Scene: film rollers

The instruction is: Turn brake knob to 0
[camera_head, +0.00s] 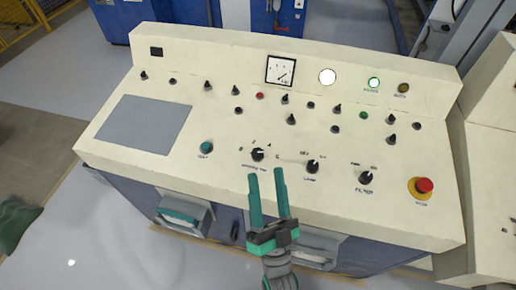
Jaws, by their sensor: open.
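A cream control console (225,185) fills the middle of the view. Three larger black knobs stand along its front: a left one (257,154) with several position marks around it, a middle one (312,166), and a right one (365,177). The labels are too small to read surely, so I cannot tell which is the brake knob. My gripper (266,173) is open and empty, with its two green fingers pointing at the console. In the picture its fingertips lie just below the left knob, and they appear apart from it.
A red emergency button (424,185) on a yellow base is at the front right. A teal button (207,147) is left of the knobs. Several small knobs, a dial gauge (281,71) and lamps are farther back. A flat grey panel (145,123) is on the left.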

